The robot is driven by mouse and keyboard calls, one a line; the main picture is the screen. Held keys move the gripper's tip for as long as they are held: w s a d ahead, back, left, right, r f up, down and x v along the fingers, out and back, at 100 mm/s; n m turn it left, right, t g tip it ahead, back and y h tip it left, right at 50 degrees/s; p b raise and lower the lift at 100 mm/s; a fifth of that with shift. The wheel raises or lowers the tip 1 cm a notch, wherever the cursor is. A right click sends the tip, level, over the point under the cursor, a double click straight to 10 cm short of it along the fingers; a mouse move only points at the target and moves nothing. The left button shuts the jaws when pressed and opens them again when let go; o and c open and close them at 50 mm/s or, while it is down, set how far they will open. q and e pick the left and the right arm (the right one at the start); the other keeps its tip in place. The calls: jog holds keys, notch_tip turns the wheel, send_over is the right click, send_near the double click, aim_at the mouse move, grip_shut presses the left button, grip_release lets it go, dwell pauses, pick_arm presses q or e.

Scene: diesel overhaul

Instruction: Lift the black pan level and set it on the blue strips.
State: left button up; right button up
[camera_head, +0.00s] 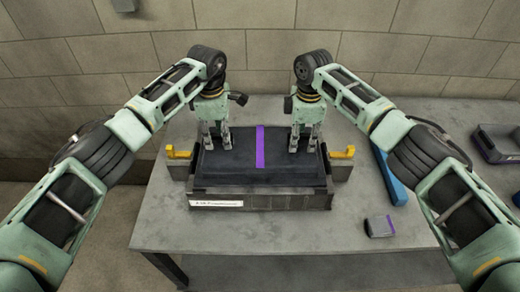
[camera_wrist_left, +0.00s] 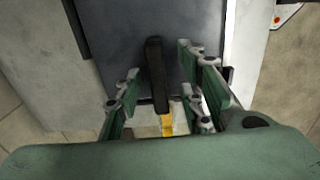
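The black pan (camera_head: 235,170), with a purple stripe across its middle, sits level in a dark, labelled holder (camera_head: 285,201) on the table. My left gripper (camera_head: 216,147) is open over the pan's left part, fingers pointing down. My right gripper (camera_head: 303,148) is open over its right part. In the left wrist view, a black bar (camera_wrist_left: 155,72) lies between the spread fingers of my left gripper (camera_wrist_left: 163,98), with gaps on both sides. Whether the fingertips touch the pan is unclear. One blue strip (camera_head: 388,175) lies right of the holder; another blue piece (camera_head: 516,199) is cut off at the right edge.
Yellow clips stand at the holder's left (camera_head: 178,152) and right (camera_head: 342,153) ends. A small grey block with a purple stripe (camera_head: 379,227) lies at the front right. A dark bin (camera_head: 495,146) stands at the far right. The table between the blue pieces looks clear, partly hidden by my right arm.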

pick_arm(q)
jog(key=shift+w+f, duration=0.15)
jog(key=shift+f, duration=0.1)
pick_arm(e)
jog(key=shift+w+d+f, duration=0.1)
jog(key=shift+w+f, duration=0.05)
jog(key=shift+f, duration=0.1)
pick_arm(q)
jog(key=shift+c, duration=0.4)
pick_arm(e)
jog(key=shift+c, duration=0.4)
pick_arm(q)
jog(key=shift+r, duration=0.1)
grip_shut()
pick_arm(e)
jog(key=shift+r, duration=0.1)
grip_shut()
pick_arm(q)
jog(key=shift+w+r, duration=0.1)
jog(key=shift+r, duration=0.05)
pick_arm(e)
jog(key=shift+w+r, duration=0.1)
jog(key=shift+r, duration=0.05)
